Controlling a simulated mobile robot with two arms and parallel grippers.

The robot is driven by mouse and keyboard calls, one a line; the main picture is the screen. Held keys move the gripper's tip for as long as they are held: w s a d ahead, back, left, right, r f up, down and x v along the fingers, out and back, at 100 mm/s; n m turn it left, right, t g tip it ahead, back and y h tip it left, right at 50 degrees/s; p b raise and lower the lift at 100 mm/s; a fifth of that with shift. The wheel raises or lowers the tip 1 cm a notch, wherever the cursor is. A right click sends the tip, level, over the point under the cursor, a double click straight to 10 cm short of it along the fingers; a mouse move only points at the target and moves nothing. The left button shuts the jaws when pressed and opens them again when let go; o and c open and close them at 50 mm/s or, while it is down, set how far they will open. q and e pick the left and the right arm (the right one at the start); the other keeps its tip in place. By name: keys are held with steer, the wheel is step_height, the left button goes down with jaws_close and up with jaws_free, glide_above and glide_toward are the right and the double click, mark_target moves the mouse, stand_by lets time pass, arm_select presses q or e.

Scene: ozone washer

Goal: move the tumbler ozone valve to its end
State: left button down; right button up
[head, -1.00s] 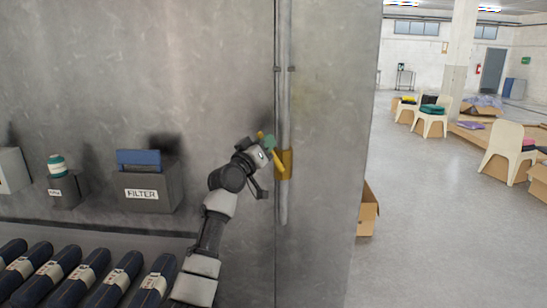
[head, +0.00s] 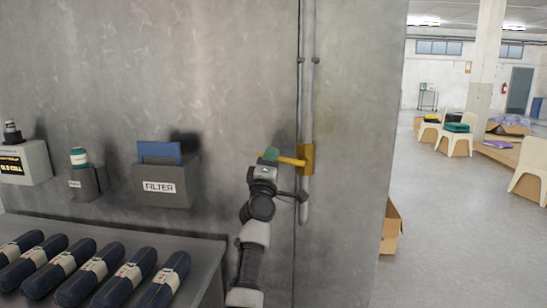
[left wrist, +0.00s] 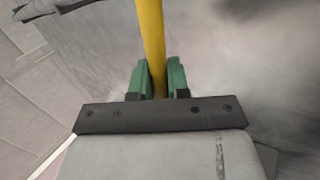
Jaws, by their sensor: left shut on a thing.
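The tumbler ozone valve has a yellow body (head: 306,159) on a vertical grey pipe at the wall. Its yellow lever (head: 290,161) sticks out to the left of the body, nearly level, with its outer end slightly higher. My left gripper (head: 271,155) is at the lever's outer end, its green fingers shut on it. The left wrist view shows the yellow lever (left wrist: 152,45) running between the two green fingers (left wrist: 160,80). The fingers hide part of the lever's end. My right gripper is not in view.
A FILTER box (head: 165,183) and a small holder with a teal-capped bottle (head: 80,160) are on the wall to the left. Several dark rolls (head: 115,272) lie on a shelf below. A cardboard box (head: 391,228) stands past the wall's right edge; open floor lies beyond.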

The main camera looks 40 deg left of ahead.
arm_select(q)
steer(key=shift+f+n+g+y, duration=0.35)
steer(key=shift+n+y, duration=0.25)
steer(key=shift+n, duration=0.2)
steer(key=shift+f+n+g+y, duration=0.25)
steer(key=shift+f+n+y, duration=0.15)
steer(key=shift+n+y, duration=0.3)
steer(key=shift+n, duration=0.3)
steer(key=c, duration=1.1)
jaws_free()
steer(key=b+v, duration=0.2)
steer(key=v, duration=0.9)
steer(key=shift+a, duration=0.1)
